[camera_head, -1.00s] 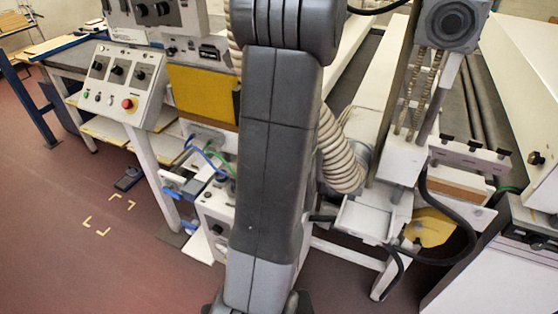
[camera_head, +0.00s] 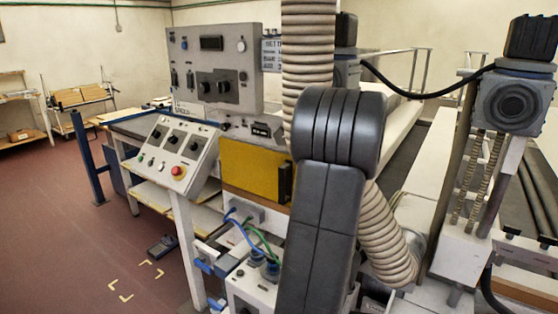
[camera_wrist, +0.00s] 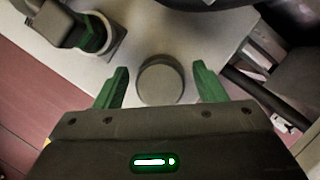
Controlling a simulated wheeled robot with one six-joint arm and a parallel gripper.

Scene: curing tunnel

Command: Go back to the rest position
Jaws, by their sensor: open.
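My gripper (camera_wrist: 157,88) shows in the wrist view with its two green fingers spread apart. It is open and nothing is held between the fingers. A round grey knob or cap on a light panel (camera_wrist: 160,79) lies beyond and between the fingertips; I cannot tell how far below them it is. In the head view my dark grey arm stands in front of the machine, and my gripper is out of that view.
A control box with a red button (camera_head: 178,171) and an upright panel (camera_head: 215,70) stand left of my arm. A yellow panel (camera_head: 255,174) and ribbed hoses (camera_head: 388,240) are close to it. Red floor (camera_head: 70,230) is open at the left, with a pedal (camera_head: 162,246).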

